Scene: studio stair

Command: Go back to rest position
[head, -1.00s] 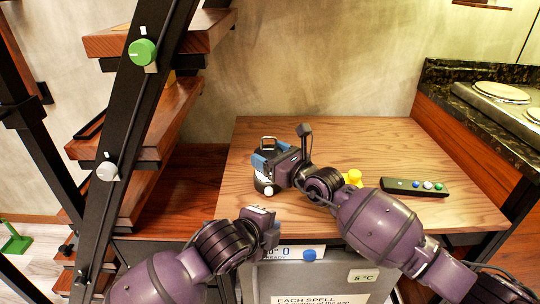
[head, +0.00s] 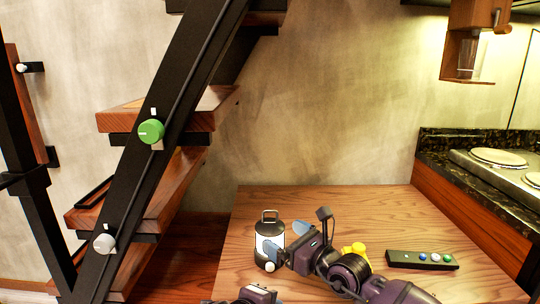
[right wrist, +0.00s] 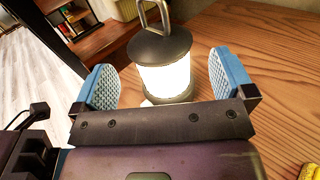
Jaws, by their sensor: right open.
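My right gripper (head: 284,254) is open. In the head view it is just right of a lantern (head: 268,240) with a black cap, a metal loop handle and a pale body. The lantern stands upright on the wooden table (head: 330,205). In the right wrist view, the lantern (right wrist: 165,65) glows white beyond and between the spread blue finger pads of the gripper (right wrist: 167,82); I cannot tell whether a pad touches it. My left gripper (head: 250,296) is cut off at the bottom edge of the head view, its fingers hidden.
A yellow object (head: 355,250) and a dark panel with coloured buttons (head: 422,260) are on the table, right of the gripper. A stair beam with a green knob (head: 151,131) and a white knob (head: 104,243) rises at left. A hob (head: 500,160) is at right.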

